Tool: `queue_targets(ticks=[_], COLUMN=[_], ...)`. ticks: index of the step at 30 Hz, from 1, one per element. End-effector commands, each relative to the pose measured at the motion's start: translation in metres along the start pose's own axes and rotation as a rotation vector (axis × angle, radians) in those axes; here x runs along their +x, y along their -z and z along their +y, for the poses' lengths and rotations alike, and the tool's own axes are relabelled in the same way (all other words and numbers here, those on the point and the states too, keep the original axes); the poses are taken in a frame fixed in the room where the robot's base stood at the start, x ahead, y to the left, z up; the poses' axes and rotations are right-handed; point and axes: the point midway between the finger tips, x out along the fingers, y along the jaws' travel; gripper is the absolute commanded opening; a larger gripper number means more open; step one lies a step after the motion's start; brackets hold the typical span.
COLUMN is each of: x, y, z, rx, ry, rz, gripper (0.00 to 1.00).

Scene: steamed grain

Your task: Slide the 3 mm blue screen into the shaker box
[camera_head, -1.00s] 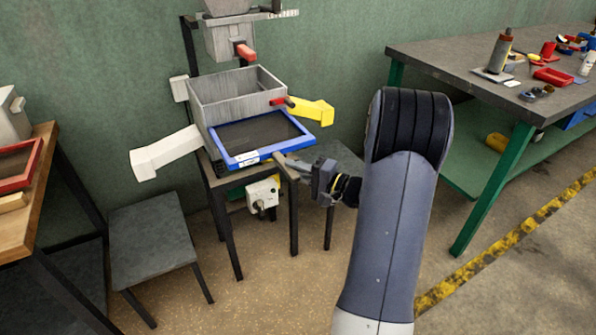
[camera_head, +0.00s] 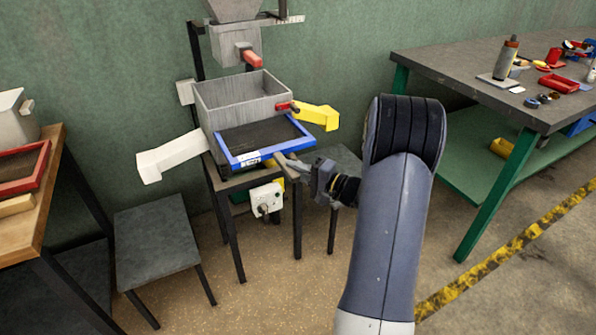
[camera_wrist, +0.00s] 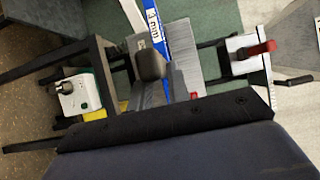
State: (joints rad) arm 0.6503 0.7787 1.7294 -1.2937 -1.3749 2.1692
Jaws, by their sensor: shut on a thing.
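The 3 mm blue screen (camera_head: 273,154) is a blue frame with dark mesh and a "3 mm" label on its front bar. It lies partly inside the grey shaker box (camera_head: 240,100), with the front bar and part of the mesh still outside, below the box's front wall. The blue bar also shows in the wrist view (camera_wrist: 181,50). My gripper (camera_head: 288,165) is shut on the screen at its front bar, right of the label. The exact contact is partly hidden; a dark finger (camera_wrist: 150,66) overlaps the bar in the wrist view.
A white chute (camera_head: 170,158) sticks out left of the box and a yellow chute (camera_head: 318,116) right. A control box (camera_head: 266,199) hangs below. A red-framed screen (camera_head: 22,170) is on the left bench. A green-legged table (camera_head: 470,75) stands right.

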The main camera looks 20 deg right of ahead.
Motion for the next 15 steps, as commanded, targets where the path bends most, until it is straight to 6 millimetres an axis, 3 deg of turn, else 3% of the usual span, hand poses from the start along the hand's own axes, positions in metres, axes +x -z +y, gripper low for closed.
queue_targets(ticks=[15], x=[0.018], y=[0.011], z=[-0.002], rx=[-0.002], ry=[0.004], rz=[-0.001], gripper=[0.0])
